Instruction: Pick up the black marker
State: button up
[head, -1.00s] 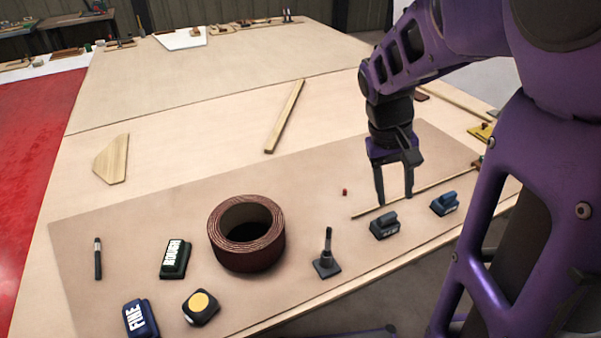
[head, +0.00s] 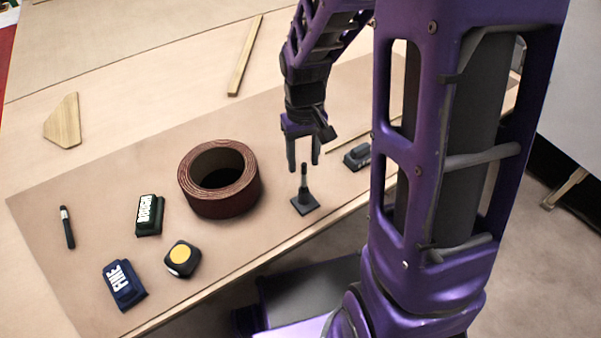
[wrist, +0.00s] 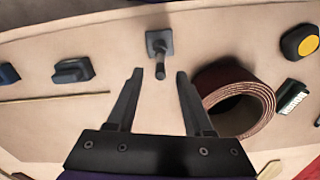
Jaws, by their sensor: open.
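The black marker (head: 67,227) lies on the brown mat at the left of the head view, a slim dark stick with a pale band near its upper end. My gripper (head: 304,168) is open and empty, far to the right of the marker, beyond the sandpaper roll. Its fingertips are close to a black upright tool on a square base (head: 305,203). In the wrist view that tool stands just past the open fingers (wrist: 160,74). A small dark piece at the right edge of the wrist view may be the marker; I cannot tell.
A reddish-brown roll (head: 219,180) stands between my gripper and the marker. The ROUGH block (head: 149,215), FINE block (head: 123,285) and a black tape measure with yellow disc (head: 182,259) lie right of the marker. A dark block (head: 358,156) is right. Bare mat surrounds the marker.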

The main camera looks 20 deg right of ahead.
aim_at(304, 178)
jog(key=shift+s+f+b, duration=0.2)
jog(key=shift+f+b, duration=0.3)
jog(key=shift+f, duration=2.5)
grip_shut()
